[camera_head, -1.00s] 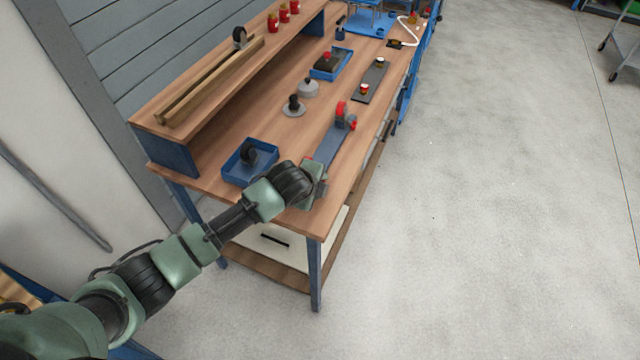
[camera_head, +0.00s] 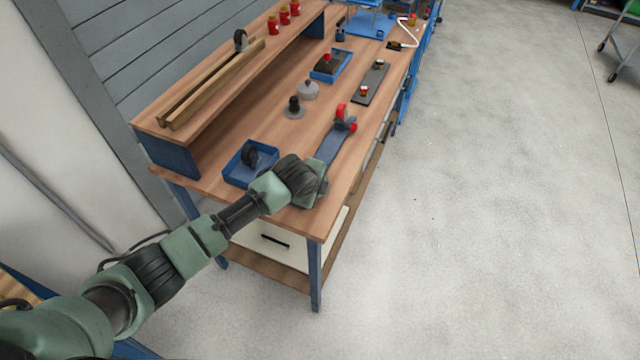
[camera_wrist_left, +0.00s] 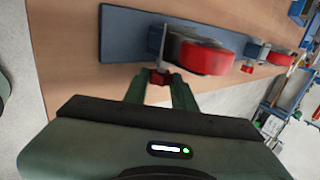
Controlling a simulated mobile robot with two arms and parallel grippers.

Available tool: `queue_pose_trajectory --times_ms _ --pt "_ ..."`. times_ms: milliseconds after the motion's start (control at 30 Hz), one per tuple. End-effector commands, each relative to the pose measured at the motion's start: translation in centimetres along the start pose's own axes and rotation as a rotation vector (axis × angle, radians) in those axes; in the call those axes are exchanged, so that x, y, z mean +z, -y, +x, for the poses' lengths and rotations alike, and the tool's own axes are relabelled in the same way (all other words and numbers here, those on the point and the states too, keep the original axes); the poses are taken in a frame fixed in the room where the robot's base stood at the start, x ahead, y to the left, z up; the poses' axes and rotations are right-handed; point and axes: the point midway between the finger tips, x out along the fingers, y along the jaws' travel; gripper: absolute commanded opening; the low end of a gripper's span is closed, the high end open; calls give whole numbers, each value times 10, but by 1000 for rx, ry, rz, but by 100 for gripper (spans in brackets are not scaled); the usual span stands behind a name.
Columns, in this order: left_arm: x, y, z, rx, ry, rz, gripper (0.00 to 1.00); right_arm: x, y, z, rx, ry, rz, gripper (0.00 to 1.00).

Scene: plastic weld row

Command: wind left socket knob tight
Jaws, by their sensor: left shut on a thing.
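A blue-grey fixture plate (camera_head: 334,141) lies along the front edge of the bench; it also shows in the left wrist view (camera_wrist_left: 125,36). In the left wrist view a grey and red socket part (camera_wrist_left: 206,55) stands on it, with a small red knob (camera_wrist_left: 160,77) low at its side. My left gripper (camera_wrist_left: 159,85) has its two fingers around this knob. In the head view my left gripper (camera_head: 319,180) is at the plate's near end and hides this socket. A second red socket (camera_head: 343,111) with its own red knob (camera_head: 352,127) stands at the far end.
A blue tray (camera_head: 235,178) with a black wheel lies left of my gripper. A dark-knobbed round base (camera_head: 293,108) and a grey lidded piece (camera_head: 308,89) stand behind. A raised shelf (camera_head: 160,118) runs along the wall.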

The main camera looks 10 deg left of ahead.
Motion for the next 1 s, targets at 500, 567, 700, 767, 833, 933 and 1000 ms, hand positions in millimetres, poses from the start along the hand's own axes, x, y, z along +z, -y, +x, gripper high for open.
queue_pose_trajectory --times_ms 500,567,700,767,833,933,1000 --pt "-1 8 4 371 -1 -2 0 -1 2 0 -3 -1 1 87" --pt "-1 9 5 406 -1 -2 0 0 2 5 -3 -1 1 87" --pt "-1 9 6 471 -1 -1 0 1 3 16 -3 -1 1 87" --pt "0 10 5 492 0 -1 0 1 3 19 -3 -1 1 87" --pt "-1 10 5 511 -1 -1 0 1 3 22 -3 -1 1 87" --pt "0 10 4 531 -1 -2 0 2 3 25 -3 -1 1 87" --pt "0 11 4 538 -1 -1 0 2 3 26 -3 -1 1 87"
